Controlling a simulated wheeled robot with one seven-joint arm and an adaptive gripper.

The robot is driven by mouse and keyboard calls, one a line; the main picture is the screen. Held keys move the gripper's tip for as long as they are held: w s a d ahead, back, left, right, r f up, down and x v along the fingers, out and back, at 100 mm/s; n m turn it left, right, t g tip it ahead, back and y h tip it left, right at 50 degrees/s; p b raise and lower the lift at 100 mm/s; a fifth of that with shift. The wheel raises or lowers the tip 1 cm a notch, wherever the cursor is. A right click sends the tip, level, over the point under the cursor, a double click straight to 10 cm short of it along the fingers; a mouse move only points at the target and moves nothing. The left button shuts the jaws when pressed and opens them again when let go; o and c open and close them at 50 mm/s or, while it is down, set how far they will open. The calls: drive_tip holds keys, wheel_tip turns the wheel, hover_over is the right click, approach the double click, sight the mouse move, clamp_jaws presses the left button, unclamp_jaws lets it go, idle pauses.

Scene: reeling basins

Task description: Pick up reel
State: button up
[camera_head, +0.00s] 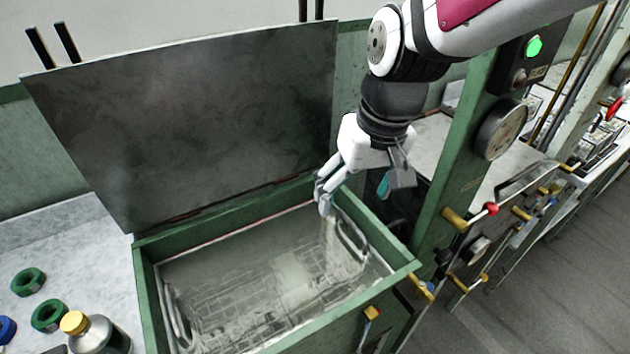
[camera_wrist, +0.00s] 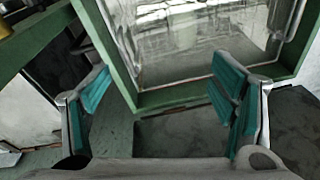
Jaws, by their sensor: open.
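A green-rimmed basin (camera_head: 147,285) with its grey lid (camera_head: 190,120) raised holds murky liquid and a wire basket with metal handles (camera_head: 350,238). A pale patch shows within the basket, its shape unclear. I cannot identify a reel for certain; green rings (camera_head: 28,281) (camera_head: 49,316) and a partly cut-off blue ring (camera_head: 5,328) lie on the left counter. My gripper (camera_head: 355,196) is open and empty above the basin's back right corner. In the wrist view, its teal-padded fingers (camera_wrist: 162,88) are spread apart, with the basin's green rim (camera_wrist: 165,98) beyond them.
A grey bottle with a yellow cap (camera_head: 74,322) stands on the left counter (camera_head: 60,250). A green post with a round gauge (camera_head: 500,129) rises right of the basin. Pipes and valves with coloured handles (camera_head: 490,209) project further right. Open floor (camera_head: 560,270) lies beyond.

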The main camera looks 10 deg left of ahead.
drive_tip(key=w+a+f+n+g+b, duration=0.1)
drive_tip(key=w+a+f+n+b, duration=0.15)
drive_tip(key=a+f, duration=0.45)
drive_tip(key=h+b, duration=0.1)
drive_tip(key=h, duration=0.1)
hover_over(293, 270)
wheel_tip(293, 270, down, 17)
drive_tip(key=shift+f+b, duration=0.35)
drive_tip(key=shift+f, duration=2.65)
drive_tip(key=c, duration=1.4)
